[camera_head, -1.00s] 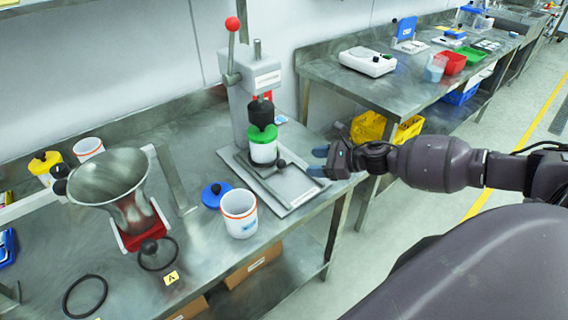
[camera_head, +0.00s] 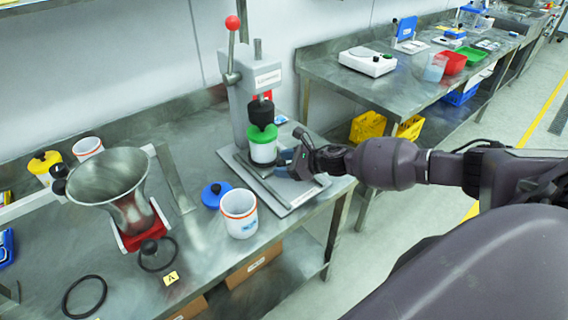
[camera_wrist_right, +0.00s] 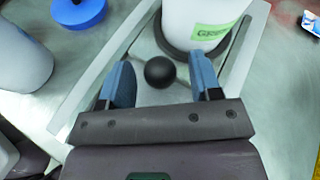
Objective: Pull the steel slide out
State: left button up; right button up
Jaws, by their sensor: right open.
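The steel slide lies on the pale base plate (camera_head: 292,203) of the press (camera_head: 245,100), with a black ball knob (camera_wrist_right: 159,72) at its near end. A white jar with a green lid (camera_head: 263,146) stands upright behind the knob, under the press's black head. My right gripper (camera_head: 283,163) is open over the plate, close to the jar. In the wrist view its two blue fingers (camera_wrist_right: 161,70) stand on either side of the knob, with gaps between. The head view hides most of the slide behind the gripper. My left gripper is not in view.
A white tub with an orange rim (camera_head: 240,213) and a blue lid (camera_head: 215,194) stand left of the plate. A steel funnel on a red base (camera_head: 130,238) is further left. The table's front edge runs close by the plate.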

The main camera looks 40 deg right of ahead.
grip_shut()
jog(key=shift+s, duration=0.45)
jog(key=s+p, duration=0.1)
jog(key=s, duration=0.7)
jog(key=s+d+p, duration=0.1)
jog(key=s, duration=0.3)
jog(key=shift+s+p, duration=0.35)
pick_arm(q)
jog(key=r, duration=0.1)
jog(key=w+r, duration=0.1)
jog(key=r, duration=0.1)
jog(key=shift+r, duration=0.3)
pick_arm(e)
jog(key=shift+f, duration=0.1)
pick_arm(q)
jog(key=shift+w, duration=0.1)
pick_arm(e)
jog(key=shift+s, duration=0.1)
jog(key=shift+c, duration=1.2)
grip_release()
jog(key=shift+o, duration=1.2)
jog(key=shift+s, duration=0.15)
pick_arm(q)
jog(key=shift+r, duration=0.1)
